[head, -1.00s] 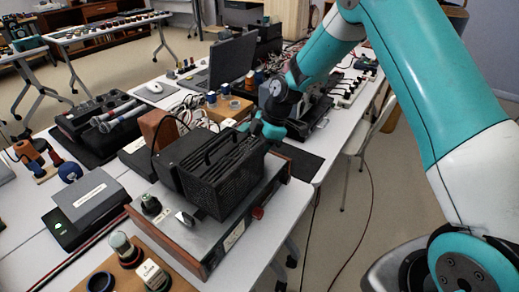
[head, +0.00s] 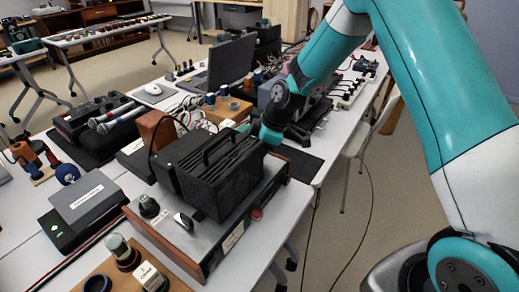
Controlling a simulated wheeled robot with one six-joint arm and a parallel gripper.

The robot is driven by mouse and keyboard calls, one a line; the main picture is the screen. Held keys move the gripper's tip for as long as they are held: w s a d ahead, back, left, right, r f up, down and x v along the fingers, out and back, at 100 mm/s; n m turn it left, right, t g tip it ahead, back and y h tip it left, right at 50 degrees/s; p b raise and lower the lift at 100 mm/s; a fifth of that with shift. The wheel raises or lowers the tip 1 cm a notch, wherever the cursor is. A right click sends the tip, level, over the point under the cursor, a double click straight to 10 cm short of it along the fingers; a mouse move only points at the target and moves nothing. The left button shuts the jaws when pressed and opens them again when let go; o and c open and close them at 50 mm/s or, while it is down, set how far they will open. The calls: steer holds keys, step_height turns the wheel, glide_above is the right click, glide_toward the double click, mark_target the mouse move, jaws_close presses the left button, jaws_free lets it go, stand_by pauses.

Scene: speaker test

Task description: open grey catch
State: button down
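A small grey metal piece (head: 183,221), which looks like the grey catch, sits on top of a wood-sided device (head: 205,238), near its front. Beside it on the left is a dark knob (head: 149,206). A black vented box with a handle (head: 210,172) stands on the same device, behind the grey piece. My arm reaches in from the upper right, and its teal end (head: 269,134) is at the far right corner of the black box, well away from the grey piece. My gripper's fingers are hidden or too small to make out.
A grey box (head: 86,203) stands left of the device. A wooden board with round pieces (head: 118,272) lies in front. A laptop (head: 226,65), cables and a black mat (head: 299,164) are behind. Open floor lies to the right of the table.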

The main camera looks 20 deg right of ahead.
steer(key=shift+w+r, duration=0.1)
steer(key=c, duration=1.2)
jaws_free()
steer(key=shift+d, duration=0.1)
steer(key=v, duration=1.7)
steer(key=shift+b, duration=0.3)
steer(key=shift+o, duration=0.5)
steer(key=shift+r, duration=0.15)
